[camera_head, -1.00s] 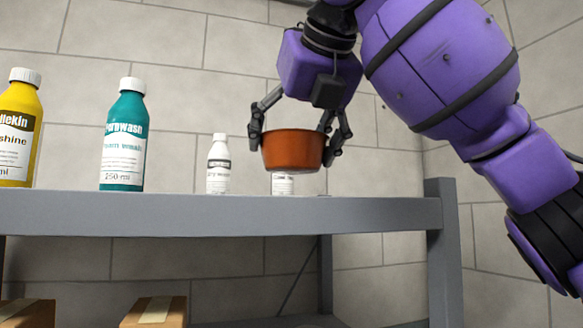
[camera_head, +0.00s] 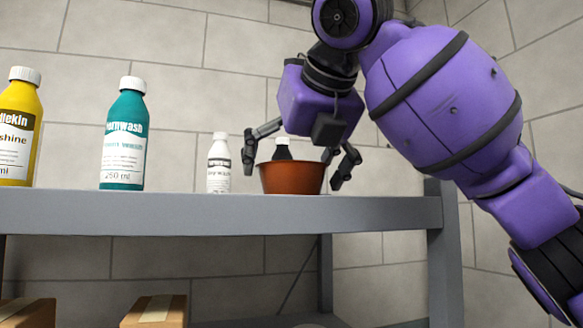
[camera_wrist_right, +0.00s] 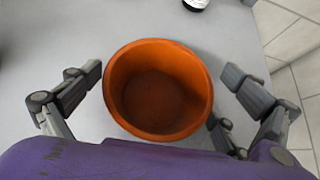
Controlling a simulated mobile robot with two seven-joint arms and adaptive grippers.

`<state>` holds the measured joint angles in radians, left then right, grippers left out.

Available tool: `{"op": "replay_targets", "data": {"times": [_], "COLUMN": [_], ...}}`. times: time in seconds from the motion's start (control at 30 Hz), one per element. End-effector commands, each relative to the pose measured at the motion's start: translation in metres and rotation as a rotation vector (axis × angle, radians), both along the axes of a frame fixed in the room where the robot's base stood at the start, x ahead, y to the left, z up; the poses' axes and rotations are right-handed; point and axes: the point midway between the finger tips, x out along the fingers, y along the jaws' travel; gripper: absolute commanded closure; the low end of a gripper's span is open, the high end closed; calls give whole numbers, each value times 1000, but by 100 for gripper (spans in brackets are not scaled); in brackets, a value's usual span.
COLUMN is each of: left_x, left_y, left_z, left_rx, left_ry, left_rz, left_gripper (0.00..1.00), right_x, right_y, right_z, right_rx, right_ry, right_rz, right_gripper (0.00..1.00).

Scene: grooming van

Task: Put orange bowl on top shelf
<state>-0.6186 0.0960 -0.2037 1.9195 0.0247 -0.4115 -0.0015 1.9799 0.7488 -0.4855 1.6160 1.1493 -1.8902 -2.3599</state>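The orange bowl (camera_head: 291,178) stands upright on the grey top shelf (camera_head: 200,213), toward its right end. In the right wrist view the bowl (camera_wrist_right: 158,90) is empty, and the grey surface shows around it. My right gripper (camera_head: 297,172) is open around the bowl. In the right wrist view, the fingers of the right gripper (camera_wrist_right: 160,88) stand on either side of the bowl with gaps between them and its rim. My left gripper is not in view.
A yellow bottle (camera_head: 18,130), a teal bottle (camera_head: 124,140) and a small white bottle (camera_head: 219,165) stand left of the bowl. A dark-topped bottle (camera_head: 282,148) is behind it. Cardboard boxes (camera_head: 155,312) sit below. A wall is behind the shelf.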

Motion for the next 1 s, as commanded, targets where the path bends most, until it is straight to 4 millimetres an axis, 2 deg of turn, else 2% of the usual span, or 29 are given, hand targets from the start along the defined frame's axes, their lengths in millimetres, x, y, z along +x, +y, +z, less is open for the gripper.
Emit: {"op": "replay_targets", "data": {"times": [0.37, 0.47, 0.8, 1.0], "left_x": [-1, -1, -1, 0], "left_y": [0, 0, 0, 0], "left_z": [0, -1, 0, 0], "left_rx": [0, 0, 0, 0], "left_ry": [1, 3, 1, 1], "left_rz": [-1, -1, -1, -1], "left_gripper": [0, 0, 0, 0], "right_x": [-2, -13, -70, -90], "right_y": [0, -4, -24, -31], "right_z": [6, 14, 54, 67], "right_rx": [1, 2, 2, -1], "right_ry": [-2, -4, -5, -2], "right_rz": [1, 1, 0, 0], "right_gripper": [1, 1, 1, 1]}}
